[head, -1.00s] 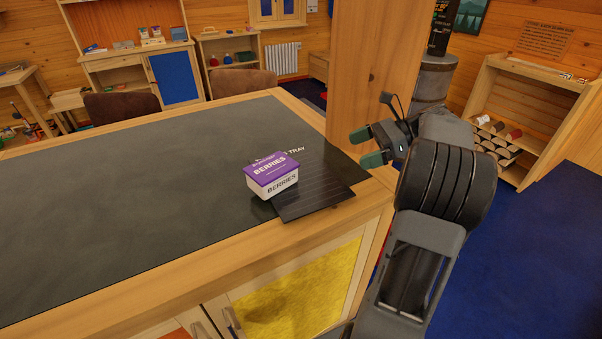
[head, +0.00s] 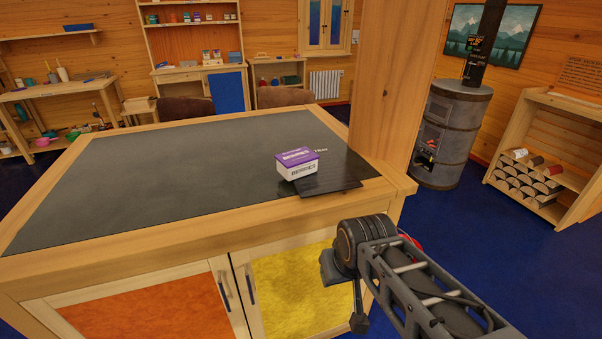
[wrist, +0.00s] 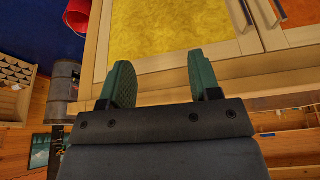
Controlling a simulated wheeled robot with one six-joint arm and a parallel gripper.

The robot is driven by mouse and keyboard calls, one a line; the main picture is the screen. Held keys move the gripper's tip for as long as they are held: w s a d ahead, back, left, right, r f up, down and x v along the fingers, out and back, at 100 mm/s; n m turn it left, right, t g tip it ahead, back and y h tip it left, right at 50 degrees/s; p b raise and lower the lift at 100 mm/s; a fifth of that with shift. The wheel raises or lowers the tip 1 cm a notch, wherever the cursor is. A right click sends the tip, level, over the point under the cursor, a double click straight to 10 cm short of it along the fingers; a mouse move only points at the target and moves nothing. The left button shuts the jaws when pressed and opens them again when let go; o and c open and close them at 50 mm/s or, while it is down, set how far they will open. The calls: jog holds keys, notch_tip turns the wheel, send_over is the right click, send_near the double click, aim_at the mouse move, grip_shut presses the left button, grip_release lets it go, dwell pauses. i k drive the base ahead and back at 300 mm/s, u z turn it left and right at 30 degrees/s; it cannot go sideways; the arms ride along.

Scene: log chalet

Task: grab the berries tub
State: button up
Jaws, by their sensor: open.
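The berries tub (head: 297,168) is a small white box with a purple lid. It stands upright at the right part of the dark countertop, partly over the left side of a flat black tray (head: 335,176). My gripper (wrist: 162,80) is open and empty in the wrist view, its two green fingers apart in front of the cabinet's yellow door (wrist: 165,25). The tub does not show in the wrist view. In the head view my arm is low at the right, in front of the cabinet and below the countertop; the fingers cannot be made out there.
The counter's wooden edge (head: 190,240) and a wooden post (head: 392,90) at its right corner are near the tub. A grey stove (head: 450,130) and a log shelf (head: 550,160) stand further right. The dark countertop (head: 170,175) left of the tub is clear.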

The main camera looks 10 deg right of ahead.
aim_at(292, 164)
jog(key=z, duration=1.35)
jog(key=k, duration=0.1)
jog(key=u, duration=2.55)
jog(key=i, duration=0.7)
jog(key=u, duration=0.25)
